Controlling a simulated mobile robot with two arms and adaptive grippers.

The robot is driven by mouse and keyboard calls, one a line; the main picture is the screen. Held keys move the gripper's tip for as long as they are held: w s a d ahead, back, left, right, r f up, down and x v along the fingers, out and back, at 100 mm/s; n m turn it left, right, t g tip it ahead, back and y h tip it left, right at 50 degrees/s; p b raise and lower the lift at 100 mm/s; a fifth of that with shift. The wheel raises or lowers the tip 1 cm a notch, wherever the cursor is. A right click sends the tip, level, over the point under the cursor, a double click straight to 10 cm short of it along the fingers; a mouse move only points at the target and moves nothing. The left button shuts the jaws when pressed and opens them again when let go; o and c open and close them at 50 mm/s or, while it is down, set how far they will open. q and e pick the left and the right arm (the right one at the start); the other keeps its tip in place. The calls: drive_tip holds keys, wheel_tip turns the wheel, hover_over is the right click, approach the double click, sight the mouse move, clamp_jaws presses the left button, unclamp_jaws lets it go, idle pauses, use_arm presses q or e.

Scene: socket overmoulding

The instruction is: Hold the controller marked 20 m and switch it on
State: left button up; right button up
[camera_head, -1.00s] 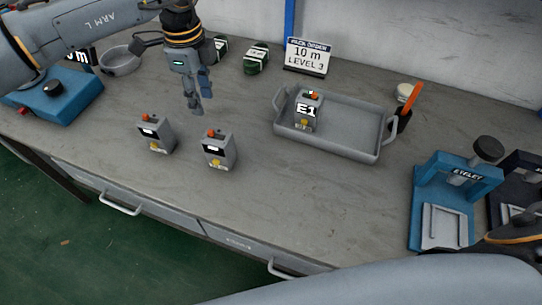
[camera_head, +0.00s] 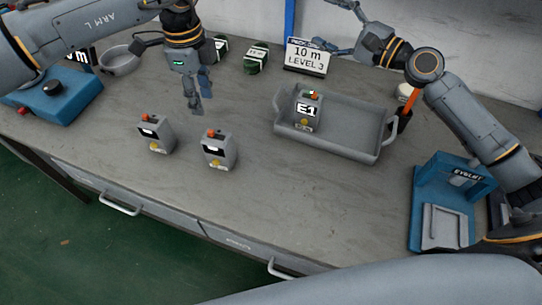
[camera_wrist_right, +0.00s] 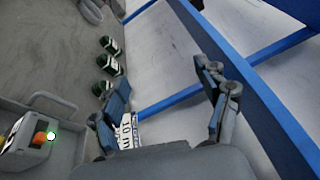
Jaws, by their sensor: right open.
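Two small grey controllers with red and yellow buttons stand upright on the bench, one left (camera_head: 156,135) and one right (camera_head: 219,151); their markings are not readable. A third controller, labelled E1 (camera_head: 307,111), stands in the grey tray; it shows in the right wrist view (camera_wrist_right: 27,142) with a green light lit. My left gripper (camera_head: 199,103) points down above and behind the two bench controllers, holding nothing visible; its finger gap is unclear. My right gripper (camera_head: 330,24) is open and empty, high behind the tray near the sign; its fingers also show in the wrist view (camera_wrist_right: 160,78).
The tray (camera_head: 352,145) stands right of centre. A sign (camera_head: 307,57) reads 10 m LEVEL 3. Dark green items (camera_head: 256,60) and a round dish (camera_head: 120,62) lie at the back. Blue devices stand left (camera_head: 65,100) and right (camera_head: 424,200). The front middle of the bench is clear.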

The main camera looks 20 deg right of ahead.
drive_tip(key=s+a+f+m+g+y, duration=0.1)
drive_tip(key=s+a+f+m+g, duration=0.2)
drive_tip(key=f, duration=0.4)
drive_tip(key=s+a+f+m+y, duration=0.1)
drive_tip(key=s+a+f+m, duration=0.1)
drive_tip(key=a+f, duration=0.4)
drive_tip(key=m+g+y, duration=0.2)
drive_tip(key=m+y, duration=0.1)
drive_tip(key=m, duration=0.2)
approach(219, 145)
drive_tip(key=d+f, duration=0.1)
drive_tip(key=w+d+f, duration=0.1)
drive_tip(key=d+f, duration=0.1)
drive_tip(key=shift+f, duration=0.1)
drive_tip(key=x, duration=1.3)
drive_tip(key=shift+a+f, duration=0.3)
drive_tip(key=shift+a, duration=0.05)
drive_tip(key=shift+c, duration=0.3)
